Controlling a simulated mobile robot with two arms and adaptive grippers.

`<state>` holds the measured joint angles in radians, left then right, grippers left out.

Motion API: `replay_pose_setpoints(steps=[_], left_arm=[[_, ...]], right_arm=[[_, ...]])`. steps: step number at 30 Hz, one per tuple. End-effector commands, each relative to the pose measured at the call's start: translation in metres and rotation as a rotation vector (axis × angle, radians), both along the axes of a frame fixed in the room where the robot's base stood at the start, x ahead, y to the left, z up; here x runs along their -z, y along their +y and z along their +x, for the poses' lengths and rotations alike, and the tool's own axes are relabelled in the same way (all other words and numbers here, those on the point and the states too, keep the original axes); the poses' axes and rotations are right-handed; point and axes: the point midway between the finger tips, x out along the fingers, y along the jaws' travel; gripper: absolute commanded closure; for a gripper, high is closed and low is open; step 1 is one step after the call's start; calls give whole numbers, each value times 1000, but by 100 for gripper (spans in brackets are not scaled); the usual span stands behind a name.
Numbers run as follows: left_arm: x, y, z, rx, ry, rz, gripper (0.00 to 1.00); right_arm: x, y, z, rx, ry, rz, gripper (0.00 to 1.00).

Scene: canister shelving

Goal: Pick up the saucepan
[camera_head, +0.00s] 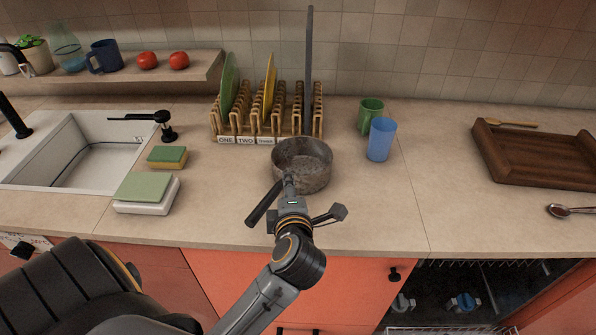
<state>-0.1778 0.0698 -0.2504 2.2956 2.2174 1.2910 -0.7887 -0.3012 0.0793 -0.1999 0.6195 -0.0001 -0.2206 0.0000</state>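The saucepan (302,158) is a worn grey metal pan standing upright on the counter in front of the wooden rack. Its dark handle (263,205) points toward the lower left. The gripper overlaps the pan's near wall and the handle's root. I cannot tell whether the fingers are closed or touching the pan.
The wooden rack (265,118) holds plates and a tall dark item close behind the pan. A blue cup (380,139) and green mug (370,113) stand to its right.

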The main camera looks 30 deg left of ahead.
Motion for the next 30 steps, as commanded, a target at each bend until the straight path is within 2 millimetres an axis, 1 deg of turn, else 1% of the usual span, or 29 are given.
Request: replay_pose_setpoints(steps=[5, 11, 15, 24, 26, 27, 29, 30], left_arm=[[4, 7, 8, -1, 0, 0, 53], [16, 21, 29, -1, 1, 3, 53], [23, 31, 41, 0, -2, 1, 53], [26, 34, 44, 0, -1, -2, 53], [26, 34, 44, 0, -1, -2, 65], [26, 34, 44, 0, -1, -2, 73], [26, 34, 44, 0, -1, -2, 86], [26, 34, 44, 0, -1, -2, 94]], right_arm=[[-2, 0, 0, 0, -1, 0, 60], [-10, 0, 0, 0, -1, 0, 60], [-12, 0, 1, 0, -1, 0, 60], [-12, 0, 1, 0, -2, 0, 60], [-12, 0, 1, 0, -2, 0, 60], [-12, 0, 1, 0, -2, 0, 60], [-12, 0, 1, 0, -2, 0, 60], [-12, 0, 1, 0, -2, 0, 60]])
